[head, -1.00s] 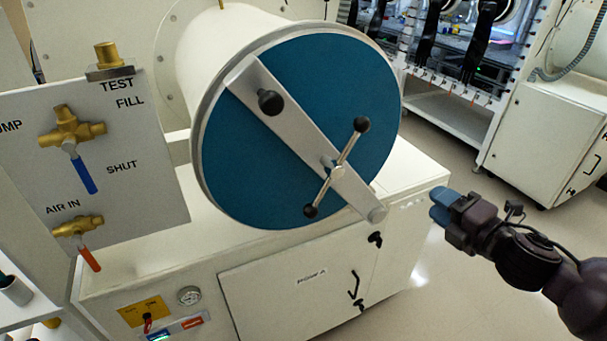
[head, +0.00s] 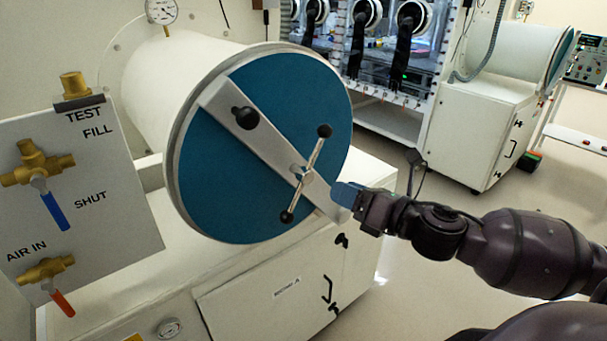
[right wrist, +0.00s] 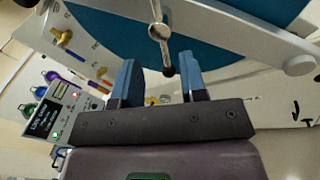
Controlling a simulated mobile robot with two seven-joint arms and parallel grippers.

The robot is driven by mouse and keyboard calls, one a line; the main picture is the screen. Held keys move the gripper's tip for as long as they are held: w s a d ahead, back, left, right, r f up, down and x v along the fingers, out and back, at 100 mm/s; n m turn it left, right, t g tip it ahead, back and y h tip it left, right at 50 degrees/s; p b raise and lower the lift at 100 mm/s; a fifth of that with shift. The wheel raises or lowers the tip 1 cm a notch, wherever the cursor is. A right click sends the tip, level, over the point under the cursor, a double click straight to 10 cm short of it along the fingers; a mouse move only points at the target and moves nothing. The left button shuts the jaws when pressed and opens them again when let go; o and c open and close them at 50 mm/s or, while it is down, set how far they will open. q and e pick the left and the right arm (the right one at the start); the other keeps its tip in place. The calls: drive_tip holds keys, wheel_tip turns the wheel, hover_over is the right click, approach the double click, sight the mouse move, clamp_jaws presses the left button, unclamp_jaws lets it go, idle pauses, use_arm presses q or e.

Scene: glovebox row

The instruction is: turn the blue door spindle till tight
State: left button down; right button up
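The blue round door (head: 225,170) closes the end of a white cylinder and carries a pale diagonal bar (head: 270,145). The spindle (head: 305,174) sits on the lower part of that bar, with a metal cross handle tipped by two black knobs, one at upper right and one at lower left. My right gripper (head: 345,195) is just right of the spindle, over the bar's lower end in the head view. In the right wrist view its two blue fingers (right wrist: 158,80) are apart with nothing held; the spindle handle (right wrist: 160,35) shows just beyond them, a black knob between the fingertips. My left gripper is not in view.
A valve panel (head: 80,190) with blue and red levers stands at the left. A black knob (head: 245,117) sticks out from the bar's upper part. A white cabinet (head: 270,290) is below the door. Open floor lies to the right.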

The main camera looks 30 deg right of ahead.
sight(305, 181)
drive_tip(key=shift+p+x, duration=0.45)
drive_tip(key=shift+x, duration=4.55)
drive_tip(key=shift+s, duration=0.1)
clamp_jaws()
